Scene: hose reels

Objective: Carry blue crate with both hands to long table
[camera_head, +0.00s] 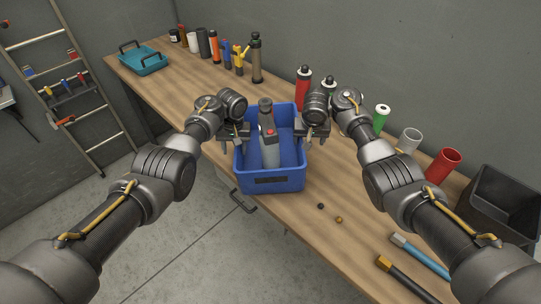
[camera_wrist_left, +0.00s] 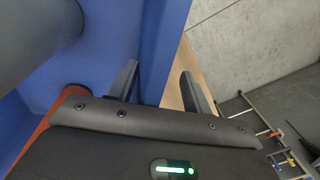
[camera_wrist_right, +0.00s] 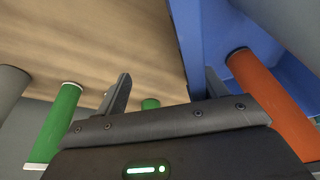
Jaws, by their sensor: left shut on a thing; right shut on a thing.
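The blue crate (camera_head: 278,182) is in the middle of the head view, over the front part of the long wooden table (camera_head: 180,92). I cannot tell whether its bottom touches the tabletop. A grey bottle-like thing with a red spot (camera_head: 268,135) stands in the crate. My left gripper (camera_head: 236,135) is shut on the crate's left wall, and my right gripper (camera_head: 314,135) on its right wall. The crate wall (camera_wrist_left: 166,45) shows between the fingers in the left wrist view. In the right wrist view the wall (camera_wrist_right: 187,40) runs by one finger.
Several bottles and tools (camera_head: 214,47) and a teal tray (camera_head: 143,61) stand at the table's far left. Red canisters (camera_head: 303,88), a green one (camera_head: 380,118), cups (camera_head: 442,164) and a black bin (camera_head: 498,203) line the back and right. A ladder (camera_head: 75,85) leans at left.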

